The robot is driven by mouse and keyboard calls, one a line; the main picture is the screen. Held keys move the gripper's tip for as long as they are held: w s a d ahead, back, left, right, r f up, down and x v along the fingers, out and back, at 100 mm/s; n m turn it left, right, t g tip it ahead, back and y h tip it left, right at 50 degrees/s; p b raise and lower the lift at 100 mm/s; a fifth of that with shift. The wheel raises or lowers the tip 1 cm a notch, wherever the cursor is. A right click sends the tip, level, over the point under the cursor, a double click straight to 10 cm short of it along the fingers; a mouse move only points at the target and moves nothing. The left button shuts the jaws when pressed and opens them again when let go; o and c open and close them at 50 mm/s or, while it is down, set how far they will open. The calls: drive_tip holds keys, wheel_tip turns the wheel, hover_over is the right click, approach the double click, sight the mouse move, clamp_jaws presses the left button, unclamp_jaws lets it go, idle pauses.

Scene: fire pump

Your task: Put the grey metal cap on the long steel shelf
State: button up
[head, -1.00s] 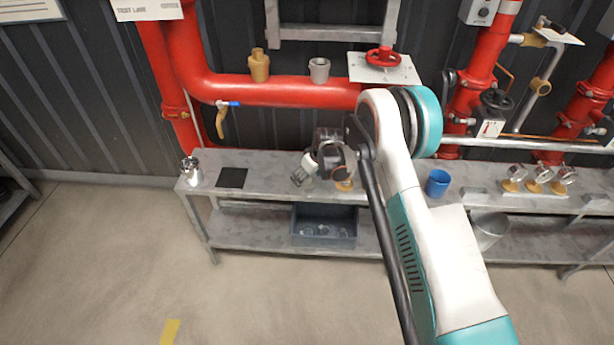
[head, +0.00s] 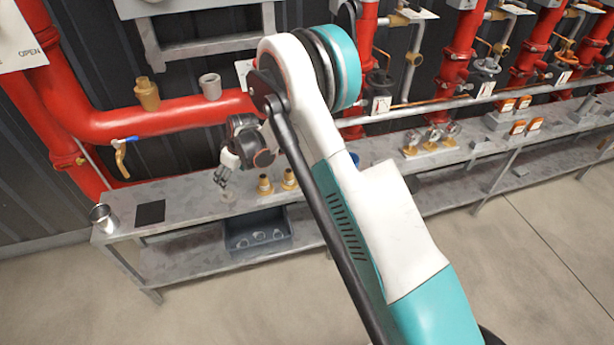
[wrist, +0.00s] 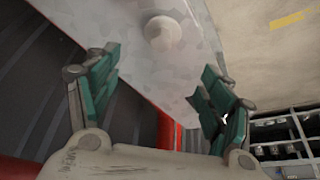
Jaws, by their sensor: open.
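A small round grey cap (head: 228,197) sits on the top of the long steel shelf (head: 185,222), left of two brass fittings. In the wrist view the cap (wrist: 162,32) looks pale and round on the grey shelf top (wrist: 190,75), apart from both fingers. My gripper (head: 222,180) is just above the cap in the head view, pointing down toward the shelf. In the wrist view my gripper (wrist: 158,75) has its green-padded fingers spread wide with nothing between them.
Two brass fittings (head: 276,181) stand right of the cap. A shiny metal cup (head: 103,217) and a dark square mat (head: 150,213) are at the shelf's left end. A grey bin (head: 258,236) sits on the lower level. A red pipe (head: 150,120) runs behind, carrying a grey fitting (head: 210,87).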

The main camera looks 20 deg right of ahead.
drive_tip(key=s+d+r+m+t, duration=0.1)
drive_tip(key=s+d+r, duration=0.35)
drive_tip(key=r, duration=0.45)
drive_tip(key=s+d+r+m+h, duration=0.1)
drive_tip(key=s+d+r+m, duration=0.15)
drive_tip(key=s+r, duration=0.45)
drive_tip(key=s+d+r+m+t, duration=0.1)
drive_tip(key=s+d+r, duration=0.25)
drive_tip(key=r, duration=0.75)
drive_tip(key=s+d+r+m+t+h, duration=0.1)
drive_tip(key=s+d, duration=0.3)
drive_tip(key=s, duration=0.8)
drive_tip(key=s+d+r+m+t+h, duration=0.1)
drive_tip(key=s+d, duration=0.4)
drive_tip(key=s, duration=0.8)
drive_tip(key=shift+s+d+r+m, duration=0.25)
drive_tip(key=shift+r+m, duration=0.3)
drive_tip(key=shift+m, duration=0.5)
